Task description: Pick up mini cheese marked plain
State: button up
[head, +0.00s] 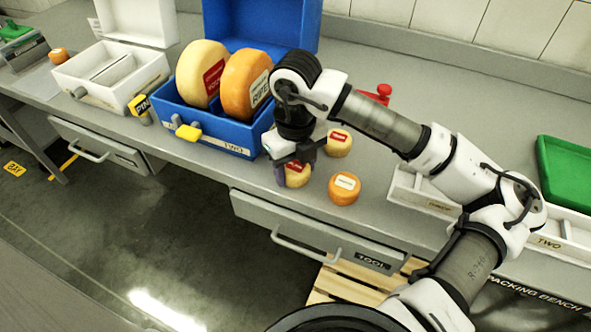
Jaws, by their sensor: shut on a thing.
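My gripper (294,168) is at the front of the bench, just right of the blue crate, shut on a pale yellow mini cheese with a red label (298,177). The fingers hide part of this cheese, and I cannot tell if it touches the bench. A second pale mini cheese with a red label (338,145) sits just behind and to the right. An orange mini cheese with a white label (344,192) sits to the right, near the front edge. The label words are too small to read, so I cannot tell which is plain.
A blue crate (205,131) with an open lid holds two large cheese wheels, one pale (195,72) and one orange (240,80). A white box (105,82) stands at left. A red object (380,93) lies behind my arm. A green tray (565,175) is at right.

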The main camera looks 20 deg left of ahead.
aim_at(296, 166)
jog(key=shift+r, duration=0.15)
notch_tip(296, 166, up, 20)
jog(key=b, duration=0.2)
dwell(0.3)
